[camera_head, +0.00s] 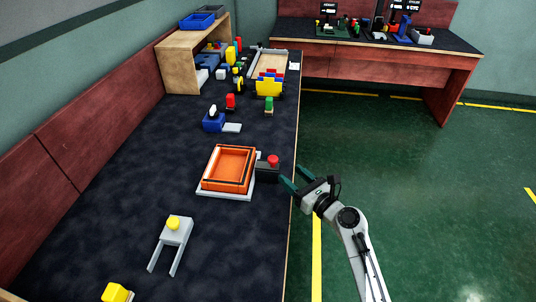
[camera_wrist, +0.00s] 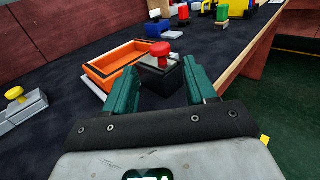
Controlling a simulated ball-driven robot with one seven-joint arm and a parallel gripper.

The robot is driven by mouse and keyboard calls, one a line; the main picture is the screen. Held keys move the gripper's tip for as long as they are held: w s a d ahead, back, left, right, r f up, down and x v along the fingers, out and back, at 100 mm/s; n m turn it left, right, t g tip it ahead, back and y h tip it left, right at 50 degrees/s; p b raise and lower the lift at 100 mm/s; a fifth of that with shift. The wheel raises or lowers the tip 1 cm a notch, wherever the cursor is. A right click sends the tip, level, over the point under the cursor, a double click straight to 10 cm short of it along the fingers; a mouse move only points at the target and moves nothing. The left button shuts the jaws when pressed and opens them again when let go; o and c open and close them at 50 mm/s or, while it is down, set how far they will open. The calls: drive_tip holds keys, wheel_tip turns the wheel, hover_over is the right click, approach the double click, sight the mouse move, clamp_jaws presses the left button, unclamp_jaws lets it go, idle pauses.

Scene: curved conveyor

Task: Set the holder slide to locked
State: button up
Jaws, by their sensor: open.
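An orange open-topped holder (camera_head: 207,181) sits on a white plate (camera_head: 222,195) on the dark bench. A black block (camera_head: 267,174) with a red knob (camera_head: 273,160) stands at its right side, near the bench's edge. I cannot tell whether this is the slide or which position it is in. My gripper (camera_head: 294,177) is open and empty, just right of the black block at the bench edge. In the wrist view the red knob (camera_wrist: 160,50) and block (camera_wrist: 165,80) show between and beyond the green fingers, apparently apart from them.
A grey forked piece with a yellow knob (camera_head: 173,223) lies at the front left. A blue piece (camera_head: 213,122), a red-topped piece (camera_head: 230,101) and a green-topped piece (camera_head: 269,104) stand farther back. The bench (camera_head: 120,180) is clear left of the holder.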

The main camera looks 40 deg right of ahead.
sight(273, 158)
drive_tip(key=w, duration=0.6)
drive_tip(key=w+d, duration=0.1)
drive_tip(key=w, duration=0.2)
drive_tip(key=shift+w, duration=0.4)
drive_tip(key=shift+c, duration=0.2)
drive_tip(key=shift+d+r, duration=0.1)
clamp_jaws()
